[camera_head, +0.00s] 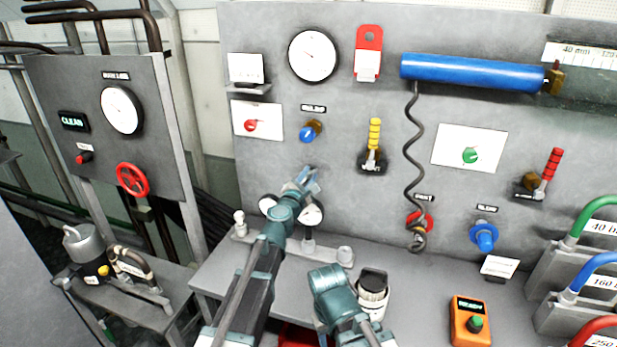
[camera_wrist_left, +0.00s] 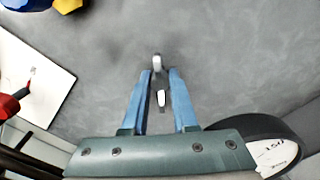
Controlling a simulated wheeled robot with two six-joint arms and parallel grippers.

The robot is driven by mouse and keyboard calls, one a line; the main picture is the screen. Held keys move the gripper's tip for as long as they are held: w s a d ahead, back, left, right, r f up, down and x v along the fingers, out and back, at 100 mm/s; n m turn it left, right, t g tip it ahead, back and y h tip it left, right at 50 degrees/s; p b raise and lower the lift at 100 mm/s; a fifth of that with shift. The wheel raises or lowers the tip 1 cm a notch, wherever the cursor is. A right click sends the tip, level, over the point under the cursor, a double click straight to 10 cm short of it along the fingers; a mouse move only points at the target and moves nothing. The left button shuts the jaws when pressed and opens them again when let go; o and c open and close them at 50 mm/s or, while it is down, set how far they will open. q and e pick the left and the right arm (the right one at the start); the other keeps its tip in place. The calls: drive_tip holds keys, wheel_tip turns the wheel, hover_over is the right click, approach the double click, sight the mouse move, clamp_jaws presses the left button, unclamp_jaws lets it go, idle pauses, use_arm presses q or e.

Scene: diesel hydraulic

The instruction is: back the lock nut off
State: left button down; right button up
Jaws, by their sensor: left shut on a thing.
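The blue knob (camera_head: 307,134) sits on the upright grey panel with a brass-coloured piece (camera_head: 315,125) behind it. I cannot make out for certain which part is the lock nut. Blue and brass parts also show at the top left of the left wrist view. My left gripper (camera_head: 311,180) is in front of the panel, below the blue knob and apart from it. In the left wrist view its blue fingers are shut on a small pale metal piece (camera_wrist_left: 161,98), too small to identify. My right gripper's fingers are not seen.
A round white dial gauge (camera_head: 313,55) is above the knob. A white card with a red knob (camera_head: 251,125) is left of it, and a yellow-handled lever (camera_head: 374,135) right. Gauges on the bench are partly hidden by my left arm. An orange box (camera_head: 470,322) stands on the bench.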

use_arm(q)
drive_tip(key=n, duration=0.4)
drive_tip(key=shift+n, duration=0.4)
idle(0.4)
drive_tip(key=c, duration=1)
unclamp_jaws()
drive_tip(key=shift+s, duration=0.1)
drive_tip(key=v, duration=1.3)
drive_tip(key=shift+s+a, duration=0.15)
drive_tip(key=shift+s, duration=0.15)
drive_tip(key=shift+s, duration=0.1)
